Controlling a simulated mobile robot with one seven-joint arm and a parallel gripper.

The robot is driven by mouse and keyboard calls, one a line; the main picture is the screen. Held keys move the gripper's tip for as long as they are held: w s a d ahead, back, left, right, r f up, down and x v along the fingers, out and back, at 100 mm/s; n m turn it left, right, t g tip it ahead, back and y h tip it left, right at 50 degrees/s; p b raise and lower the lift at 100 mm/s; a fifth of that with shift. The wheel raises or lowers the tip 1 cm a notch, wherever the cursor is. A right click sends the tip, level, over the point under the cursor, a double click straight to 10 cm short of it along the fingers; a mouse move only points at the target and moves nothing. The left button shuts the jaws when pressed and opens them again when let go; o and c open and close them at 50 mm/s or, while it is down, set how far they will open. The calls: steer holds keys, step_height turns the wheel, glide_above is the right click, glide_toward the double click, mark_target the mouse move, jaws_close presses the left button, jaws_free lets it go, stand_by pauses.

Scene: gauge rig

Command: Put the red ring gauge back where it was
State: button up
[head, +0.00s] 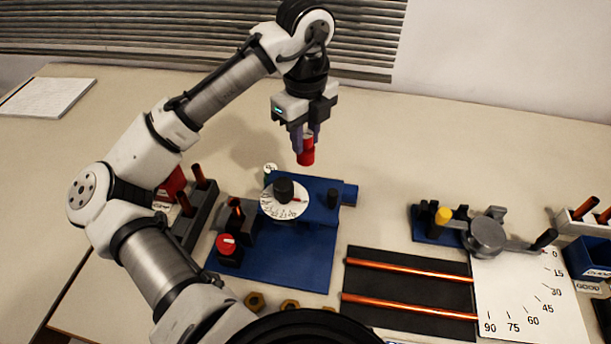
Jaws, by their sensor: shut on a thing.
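My gripper (305,136) is shut on the red ring gauge (306,156), a small red cylinder. It holds it in the air, in the picture just above the back of the blue rig (322,262). The fingers hide part of its upper end. The blue rig carries a white graduated dial (275,206) with a black knob and a red-topped knob (226,243) at its front left. I cannot tell which place the ring gauge came from.
A dark rack (203,217) with copper rods and a red block (170,184) stand left, partly behind my arm. A black mat (410,263) with two copper rods, a lever fixture (486,237) and an angle chart (527,300) lie right.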

step_height(320, 180, down, 11)
stand_by(0.4)
steer(key=shift+f, duration=0.2)
steer(key=o, duration=1)
steer(key=shift+r, duration=0.15)
step_height(320, 180, up, 12)
steer(key=shift+r, duration=0.1)
